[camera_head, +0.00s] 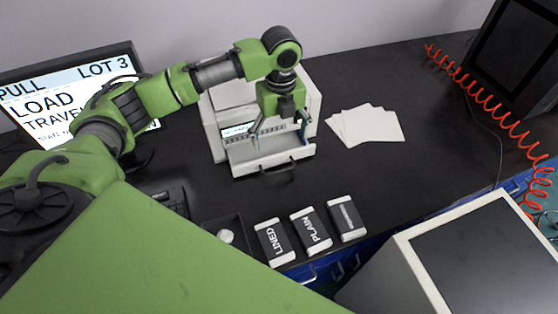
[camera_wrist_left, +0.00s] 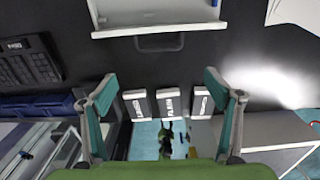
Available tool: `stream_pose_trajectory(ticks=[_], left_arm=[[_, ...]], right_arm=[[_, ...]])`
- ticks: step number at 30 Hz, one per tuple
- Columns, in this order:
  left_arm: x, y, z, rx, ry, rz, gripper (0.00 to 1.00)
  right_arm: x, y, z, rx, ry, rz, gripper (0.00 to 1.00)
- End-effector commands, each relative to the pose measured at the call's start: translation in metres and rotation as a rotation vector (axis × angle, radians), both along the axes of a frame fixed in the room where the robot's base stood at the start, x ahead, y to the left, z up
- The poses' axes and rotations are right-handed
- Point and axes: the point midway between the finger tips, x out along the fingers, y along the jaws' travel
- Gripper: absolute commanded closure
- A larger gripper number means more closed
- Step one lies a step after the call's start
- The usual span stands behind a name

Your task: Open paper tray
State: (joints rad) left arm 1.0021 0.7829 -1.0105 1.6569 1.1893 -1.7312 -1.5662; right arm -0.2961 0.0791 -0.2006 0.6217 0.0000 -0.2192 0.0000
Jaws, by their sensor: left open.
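A white printer-like machine (camera_head: 212,128) stands on the dark table. Its low paper tray front (camera_head: 262,160) faces me with a dark handle (camera_head: 280,169) on it. In the left wrist view the white tray edge (camera_wrist_left: 115,32) shows at the top, with the dark handle (camera_wrist_left: 160,43) below it. My left gripper (camera_head: 278,133) points down in front of the machine, over the tray area. Its teal-padded fingers (camera_wrist_left: 159,82) are spread wide with nothing between them, and the handle is apart from them. I cannot tell how far out the tray stands. My right gripper is not in view.
Loose white sheets (camera_head: 366,126) lie right of the machine. Three packs, LINED (camera_head: 273,242), PLAIN (camera_head: 311,231) and one with an unreadable label (camera_head: 347,218), sit at the front edge. A monitor (camera_head: 62,98) stands left; a red coiled hose (camera_head: 487,101) runs at right.

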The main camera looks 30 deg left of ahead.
Motion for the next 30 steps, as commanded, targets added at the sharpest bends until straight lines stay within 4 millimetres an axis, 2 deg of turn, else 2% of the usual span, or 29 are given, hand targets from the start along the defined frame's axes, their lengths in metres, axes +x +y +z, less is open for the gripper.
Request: stream_pose_trajectory(ticks=[15, 21, 30], left_arm=[[-0.002, 0.000, -0.102, 0.003, 0.002, -0.001, 0.18], [-0.001, 0.000, -0.122, 0.001, -0.001, -0.002, 0.18], [0.000, 0.000, -0.127, 0.002, -0.003, -0.002, 0.18]], right_arm=[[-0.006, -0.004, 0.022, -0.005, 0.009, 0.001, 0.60], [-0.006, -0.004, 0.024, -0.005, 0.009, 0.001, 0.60], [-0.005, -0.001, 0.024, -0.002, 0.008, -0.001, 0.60]])
